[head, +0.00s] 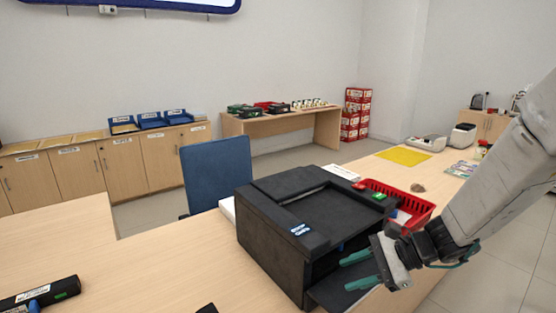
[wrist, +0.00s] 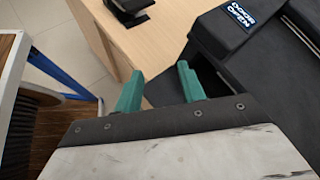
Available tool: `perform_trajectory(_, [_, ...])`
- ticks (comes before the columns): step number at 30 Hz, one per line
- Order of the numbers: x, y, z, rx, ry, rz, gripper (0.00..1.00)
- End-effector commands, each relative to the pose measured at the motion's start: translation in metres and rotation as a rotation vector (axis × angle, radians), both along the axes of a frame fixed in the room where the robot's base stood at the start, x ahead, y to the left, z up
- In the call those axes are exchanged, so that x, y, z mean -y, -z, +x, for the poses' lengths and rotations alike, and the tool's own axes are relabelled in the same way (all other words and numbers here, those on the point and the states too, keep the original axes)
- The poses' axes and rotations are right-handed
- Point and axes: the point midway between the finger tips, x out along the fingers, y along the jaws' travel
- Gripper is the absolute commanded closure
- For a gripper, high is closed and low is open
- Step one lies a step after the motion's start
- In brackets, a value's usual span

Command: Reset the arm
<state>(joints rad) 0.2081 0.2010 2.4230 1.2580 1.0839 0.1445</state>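My arm reaches in from the right in the head view. My gripper (head: 345,274) has two green fingers that stand apart with nothing between them. It is at the open lower front of a black machine (head: 285,245) on the counter, over a dark flap or tray (head: 335,297). I cannot tell whether the fingers touch it. In the wrist view the fingers (wrist: 160,68) are also apart and empty.
A red basket (head: 415,205) stands just behind the machine, near my arm. A black device (head: 40,293) lies at the counter's left front. A blue chair (head: 217,170) is behind the counter. The counter's left part (head: 130,270) is mostly clear.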

Motion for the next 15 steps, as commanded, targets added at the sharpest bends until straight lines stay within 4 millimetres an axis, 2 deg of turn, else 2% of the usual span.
perform_trajectory(1, [-0.003, -0.015, -0.024, 0.057, -0.133, -0.062, 0.60])
perform_trajectory(6, [0.010, -0.042, -0.099, 0.198, -0.540, -0.284, 0.60])
perform_trajectory(9, [0.027, -0.055, -0.133, 0.265, -0.739, -0.424, 0.60])
perform_trajectory(15, [0.070, -0.082, -0.182, 0.371, -1.041, -0.720, 0.60])
